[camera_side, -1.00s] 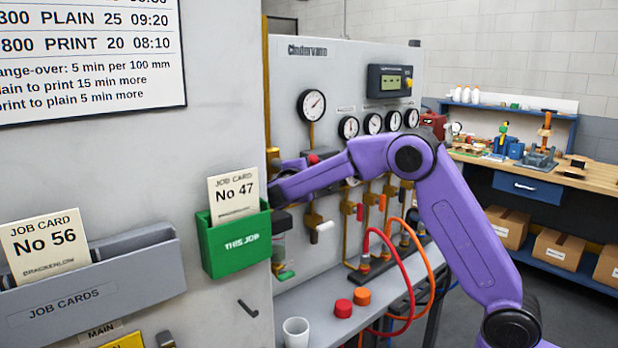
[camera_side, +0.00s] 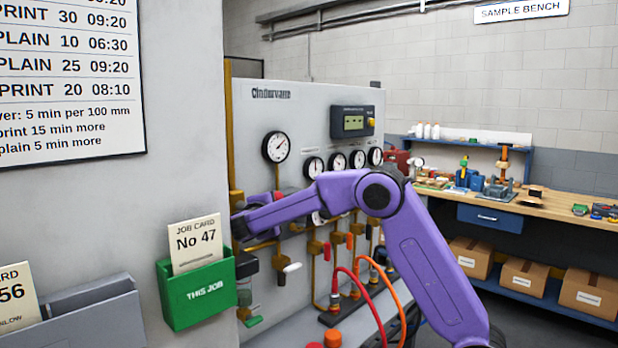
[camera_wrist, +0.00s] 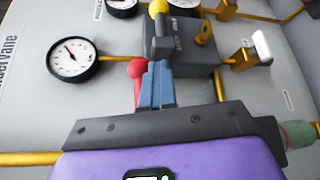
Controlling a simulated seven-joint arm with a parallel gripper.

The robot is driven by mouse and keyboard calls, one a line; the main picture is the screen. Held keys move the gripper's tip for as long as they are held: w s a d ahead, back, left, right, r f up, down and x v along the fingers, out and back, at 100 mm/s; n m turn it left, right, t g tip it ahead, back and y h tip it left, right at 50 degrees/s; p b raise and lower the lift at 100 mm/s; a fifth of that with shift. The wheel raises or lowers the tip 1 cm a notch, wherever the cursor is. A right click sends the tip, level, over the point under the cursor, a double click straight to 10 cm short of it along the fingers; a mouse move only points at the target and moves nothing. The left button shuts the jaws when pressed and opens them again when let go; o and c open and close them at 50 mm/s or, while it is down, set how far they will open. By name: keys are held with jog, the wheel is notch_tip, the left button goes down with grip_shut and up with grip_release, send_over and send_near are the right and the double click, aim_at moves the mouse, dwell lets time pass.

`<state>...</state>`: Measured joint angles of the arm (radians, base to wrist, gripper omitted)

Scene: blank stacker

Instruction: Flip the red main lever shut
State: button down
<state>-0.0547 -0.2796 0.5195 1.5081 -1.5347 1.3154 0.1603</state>
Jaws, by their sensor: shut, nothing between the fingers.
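The red lever shows in the wrist view as a round red knob (camera_wrist: 137,68) on a short red stem. It stands just left of my fingers, touching or very close; I cannot tell which. My gripper (camera_wrist: 157,70) has its blue-grey fingers together with nothing between them, pointing at the grey valve block (camera_wrist: 192,64). The lower end of the red stem is hidden behind my gripper's dark body. In the side view my wrist reaches to the left part of the grey panel (camera_side: 310,105), and my fingertips cannot be made out there.
A yellow-knobbed lever (camera_wrist: 158,8) stands above the block. A gauge (camera_wrist: 72,59) is at left and a white-handled valve (camera_wrist: 261,47) at right. The green card holder (camera_side: 197,292) is close beside my wrist in the side view. Red and orange hoses (camera_side: 368,290) hang below my arm.

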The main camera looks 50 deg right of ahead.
jog(key=s+r, duration=1.2)
jog(key=s, duration=0.2)
jog(key=shift+a+h, duration=0.3)
